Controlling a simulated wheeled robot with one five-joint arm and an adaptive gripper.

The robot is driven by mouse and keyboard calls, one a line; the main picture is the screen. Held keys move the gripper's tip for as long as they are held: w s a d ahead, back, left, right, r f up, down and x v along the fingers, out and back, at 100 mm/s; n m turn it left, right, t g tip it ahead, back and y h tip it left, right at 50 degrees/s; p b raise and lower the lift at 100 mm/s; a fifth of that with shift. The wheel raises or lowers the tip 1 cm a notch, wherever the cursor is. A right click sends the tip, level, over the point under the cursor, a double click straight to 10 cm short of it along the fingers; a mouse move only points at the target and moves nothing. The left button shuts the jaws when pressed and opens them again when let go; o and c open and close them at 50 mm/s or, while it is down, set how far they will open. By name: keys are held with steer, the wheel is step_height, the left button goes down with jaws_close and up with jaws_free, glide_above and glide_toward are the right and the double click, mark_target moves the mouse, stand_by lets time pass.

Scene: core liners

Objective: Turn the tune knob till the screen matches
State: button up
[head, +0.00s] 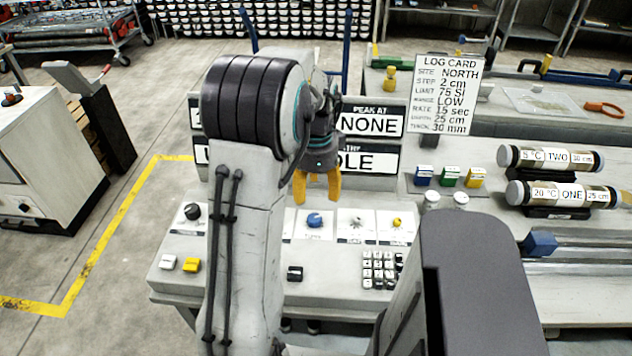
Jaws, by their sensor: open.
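My gripper (318,188) has yellow fingers pointing down and apart, with nothing between them. It appears above and behind the blue knob (315,220) on the sloped console panel, not touching it as far as I can see. The small labels under the knobs are too blurred to read surely, so I cannot confirm which is the tune knob. A black knob (192,212), a pale dial (357,222) and a yellow knob (397,222) share the panel. The upper screen (372,120) reads "PEAK AT NONE". The lower screen (372,160) shows "DLE", partly hidden by my arm.
A log card (447,95) stands at the right of the screens. A keypad (379,270), a black button (295,273) and a yellow button (191,265) lie on the console front. Two labelled core liners (550,158) (562,194) rest on the right bench.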

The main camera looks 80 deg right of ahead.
steer(key=shift+r, duration=1.05)
steer(key=w+a+f+n+y, duration=0.15)
steer(key=a+f+n, duration=0.25)
steer(key=a+n, duration=0.65)
steer(key=w+a+r+n+t, duration=0.1)
steer(key=w+a+r+n, duration=0.2)
steer(key=w+a+n, duration=0.3)
steer(key=w+a+r+n+t+h, duration=0.1)
steer(key=w+a+r+n, duration=0.2)
steer(key=w+a+n, duration=0.4)
steer(key=w+a+r+n+t, duration=0.1)
steer(key=w+a+r+n, duration=0.2)
steer(key=a, duration=1.3)
steer(key=shift+w+a+n+t, duration=0.3)
steer(key=shift+w+n, duration=1.55)
steer(key=shift+n, duration=1.4)
steer(key=shift+d+h, duration=0.15)
steer(key=shift+h, duration=0.1)
